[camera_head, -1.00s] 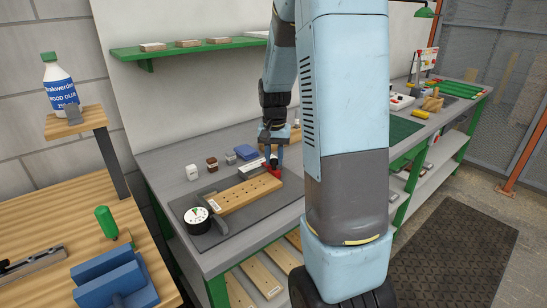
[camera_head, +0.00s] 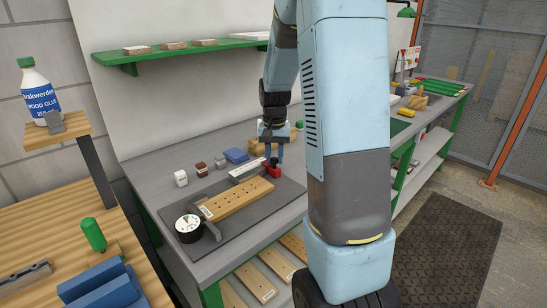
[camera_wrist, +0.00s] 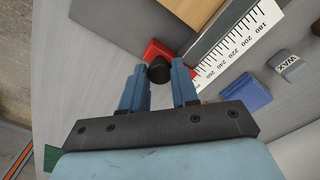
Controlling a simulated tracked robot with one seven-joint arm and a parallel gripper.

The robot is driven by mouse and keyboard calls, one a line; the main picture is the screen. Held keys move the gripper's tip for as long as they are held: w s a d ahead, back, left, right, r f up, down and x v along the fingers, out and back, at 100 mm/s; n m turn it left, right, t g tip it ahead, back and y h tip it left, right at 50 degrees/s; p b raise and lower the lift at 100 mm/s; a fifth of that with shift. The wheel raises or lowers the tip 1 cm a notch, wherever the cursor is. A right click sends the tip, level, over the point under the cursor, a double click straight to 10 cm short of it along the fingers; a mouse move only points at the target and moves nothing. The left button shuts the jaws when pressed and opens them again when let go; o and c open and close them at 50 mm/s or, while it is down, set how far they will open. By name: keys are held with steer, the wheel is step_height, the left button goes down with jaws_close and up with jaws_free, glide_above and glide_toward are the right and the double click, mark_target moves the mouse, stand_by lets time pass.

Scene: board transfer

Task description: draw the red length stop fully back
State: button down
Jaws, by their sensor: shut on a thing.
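The red length stop (camera_head: 271,171) is at the far right end of the white scale (camera_head: 248,171), behind the right end of the drilled wooden board (camera_head: 240,197). In the wrist view, the red stop (camera_wrist: 158,48) shows beyond my fingers, with a round black knob (camera_wrist: 159,70) on it. My gripper (camera_wrist: 160,80) is shut on this knob, one blue finger on each side. The scale (camera_wrist: 237,45) runs to the upper right, its higher numbers near the stop. In the head view my gripper (camera_head: 274,157) points down at the stop.
A round dial gauge (camera_head: 188,229) stands at the board's left end. A blue block (camera_head: 236,155) and small containers, one white (camera_head: 181,178), stand behind the board. The grey bench top is clear left of them. A green shelf (camera_head: 185,50) hangs above.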

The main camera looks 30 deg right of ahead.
mark_target(275, 159)
steer(key=c, duration=0.9)
jaws_free()
steer(key=shift+o, duration=0.2)
steer(key=shift+r, duration=0.15)
step_height(275, 159, up, 13)
steer(key=shift+r, duration=0.2)
steer(key=shift+s, duration=0.1)
